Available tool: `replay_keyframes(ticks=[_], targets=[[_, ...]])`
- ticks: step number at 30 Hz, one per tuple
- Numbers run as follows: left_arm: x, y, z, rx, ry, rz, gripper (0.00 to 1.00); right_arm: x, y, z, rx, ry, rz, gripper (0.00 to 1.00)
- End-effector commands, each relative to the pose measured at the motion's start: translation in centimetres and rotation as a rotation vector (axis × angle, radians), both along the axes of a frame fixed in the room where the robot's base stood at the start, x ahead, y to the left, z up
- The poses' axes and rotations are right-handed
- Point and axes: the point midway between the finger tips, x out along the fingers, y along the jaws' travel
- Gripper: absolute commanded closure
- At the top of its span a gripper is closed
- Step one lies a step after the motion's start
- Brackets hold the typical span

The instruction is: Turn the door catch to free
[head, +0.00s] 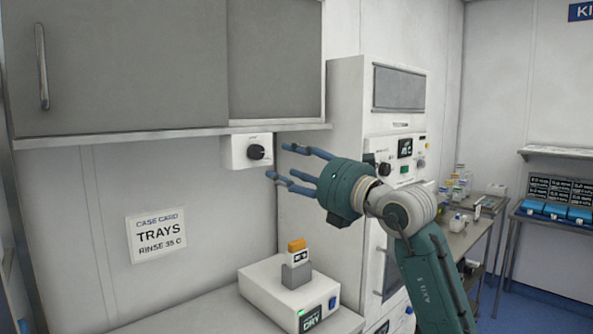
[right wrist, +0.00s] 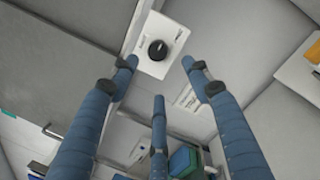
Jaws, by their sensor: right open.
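The door catch looks to be the round black knob (head: 256,152) on a white box (head: 236,153) fixed under the wall cabinet. In the right wrist view the knob (right wrist: 157,50) shows whole on its white plate (right wrist: 177,33), with a pale pointer mark on it. My right gripper (head: 278,162) is open and empty, just right of the knob, with its blue fingers spread toward it. In the right wrist view its fingertips (right wrist: 159,75) frame the knob's lower side and appear apart from it. My left gripper is out of view.
The grey cabinet (head: 120,65) with a long handle (head: 42,66) overhangs the box. Below, a white device (head: 262,290) with an orange-topped block (head: 297,247) stands on the counter. A tall white machine (head: 345,100) stands close behind my right gripper.

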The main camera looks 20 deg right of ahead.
Motion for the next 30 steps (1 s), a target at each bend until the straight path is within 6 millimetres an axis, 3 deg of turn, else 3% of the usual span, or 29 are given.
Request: replay_keyframes(ticks=[6,22,26,30], targets=[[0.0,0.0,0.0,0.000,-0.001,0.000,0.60,-2.1,-0.7,-0.3,-0.001,0.001,0.001,0.51],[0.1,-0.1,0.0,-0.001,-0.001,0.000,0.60,-2.3,-0.6,-0.4,0.002,0.000,0.006,0.51],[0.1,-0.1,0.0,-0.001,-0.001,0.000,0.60,-3.0,2.3,-1.2,0.044,-0.031,0.099,0.51],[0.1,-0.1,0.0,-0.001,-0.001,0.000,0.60,-6.9,8.6,-2.3,0.265,-0.137,0.348,0.51]])
